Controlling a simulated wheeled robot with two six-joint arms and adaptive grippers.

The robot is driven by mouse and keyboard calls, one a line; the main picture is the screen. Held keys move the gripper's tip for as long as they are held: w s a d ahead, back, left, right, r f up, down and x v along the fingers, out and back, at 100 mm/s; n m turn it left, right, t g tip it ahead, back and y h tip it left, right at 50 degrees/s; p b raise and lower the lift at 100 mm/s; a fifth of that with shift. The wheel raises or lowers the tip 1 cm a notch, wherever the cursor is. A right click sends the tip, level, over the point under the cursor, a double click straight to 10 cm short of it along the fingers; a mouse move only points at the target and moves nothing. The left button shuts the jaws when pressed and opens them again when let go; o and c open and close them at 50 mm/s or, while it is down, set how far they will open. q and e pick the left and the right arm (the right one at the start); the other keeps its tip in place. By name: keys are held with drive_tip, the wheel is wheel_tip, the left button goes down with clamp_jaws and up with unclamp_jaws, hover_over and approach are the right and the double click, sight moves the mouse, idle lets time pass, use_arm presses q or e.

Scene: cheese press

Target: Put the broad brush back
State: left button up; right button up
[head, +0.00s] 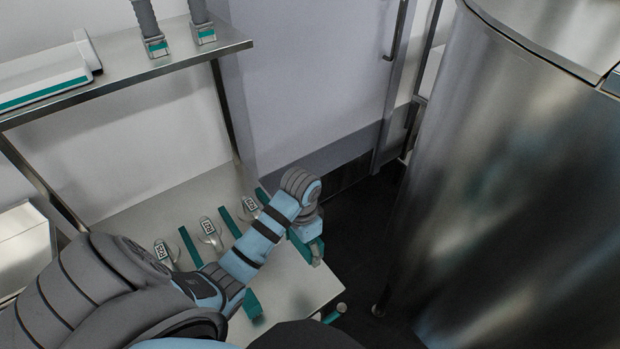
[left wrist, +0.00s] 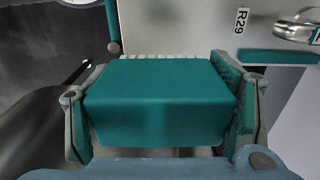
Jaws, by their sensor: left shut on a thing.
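The broad brush is a wide teal block (left wrist: 160,100) with a row of pale bristles along its far edge in the left wrist view. My left gripper (left wrist: 158,82) is shut on it, with one finger at each side. In the head view my left gripper (head: 312,246) is over the right edge of the lower steel table (head: 170,208), and the gripper and arm hide much of the brush. A label R29 shows on the pale surface beyond the brush in the left wrist view. My right gripper is not in view.
Labelled metal scoops (head: 209,232) lie between teal strips (head: 190,246) on the table. A teal piece (head: 252,304) lies nearer its front. An upper shelf (head: 128,80) is above. A large steel vat (head: 500,190) stands right, with dark floor between.

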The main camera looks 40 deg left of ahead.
sight(301, 254)
use_arm(q)
drive_tip(key=f, duration=0.2)
drive_tip(key=s+f+b, duration=0.1)
drive_tip(key=f, duration=0.1)
drive_tip(key=shift+s+d, duration=0.1)
drive_tip(key=shift+s, duration=0.05)
drive_tip(key=f+b, duration=0.1)
drive_tip(key=f, duration=0.4)
drive_tip(key=f+b, duration=0.2)
drive_tip(key=f, duration=0.3)
drive_tip(key=f+b, duration=0.1)
drive_tip(key=f, duration=0.4)
drive_tip(key=shift+w+b, duration=0.3)
drive_tip(key=shift+b, duration=0.1)
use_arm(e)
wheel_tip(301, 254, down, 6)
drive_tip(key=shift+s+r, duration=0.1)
use_arm(q)
drive_tip(key=shift+f, duration=0.15)
drive_tip(key=o, duration=1.1)
